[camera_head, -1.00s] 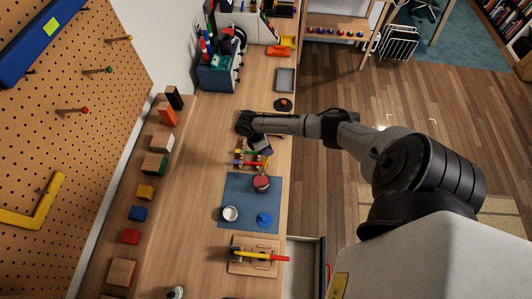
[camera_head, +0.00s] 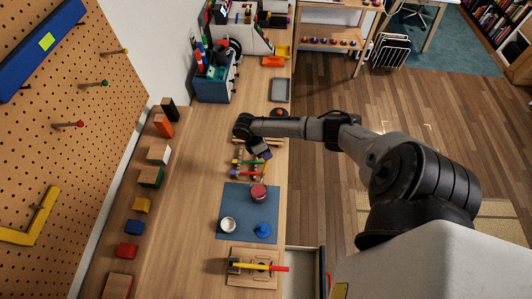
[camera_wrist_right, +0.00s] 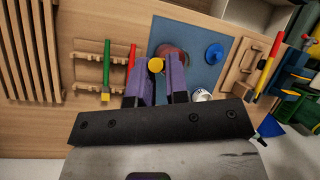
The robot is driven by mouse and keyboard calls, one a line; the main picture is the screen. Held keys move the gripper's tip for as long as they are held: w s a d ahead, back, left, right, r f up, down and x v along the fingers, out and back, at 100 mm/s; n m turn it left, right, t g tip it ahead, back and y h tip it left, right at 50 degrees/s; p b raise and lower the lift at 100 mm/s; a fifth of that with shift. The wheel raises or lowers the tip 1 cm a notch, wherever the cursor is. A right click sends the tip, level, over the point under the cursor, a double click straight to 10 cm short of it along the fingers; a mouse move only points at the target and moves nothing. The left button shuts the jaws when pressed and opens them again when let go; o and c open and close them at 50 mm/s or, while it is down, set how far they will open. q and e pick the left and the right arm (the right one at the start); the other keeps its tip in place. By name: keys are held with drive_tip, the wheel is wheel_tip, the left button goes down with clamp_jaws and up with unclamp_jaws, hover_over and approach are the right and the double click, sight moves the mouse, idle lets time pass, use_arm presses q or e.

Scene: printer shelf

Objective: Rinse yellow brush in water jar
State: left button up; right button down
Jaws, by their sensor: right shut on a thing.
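My right gripper (camera_head: 264,154) hangs over the desk just beyond the brush rack (camera_head: 236,178). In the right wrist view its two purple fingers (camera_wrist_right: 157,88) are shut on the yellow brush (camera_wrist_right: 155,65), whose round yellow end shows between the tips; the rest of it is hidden. A reddish round jar (camera_head: 258,192) stands on the blue mat (camera_head: 238,200); it shows behind the brush end in the wrist view (camera_wrist_right: 176,52). A small white cup (camera_head: 228,225) also stands on the mat. I cannot tell which holds water. My left gripper is not in view.
A green brush (camera_wrist_right: 106,66) and a red brush (camera_wrist_right: 130,62) lie on the rack. A blue round piece (camera_head: 263,230) is on the mat. A wooden holder (camera_head: 240,280) with a red-and-yellow stick stands near an open drawer (camera_head: 302,262). Coloured blocks line the wall side.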

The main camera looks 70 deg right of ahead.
drive_tip(key=shift+r, duration=1.95)
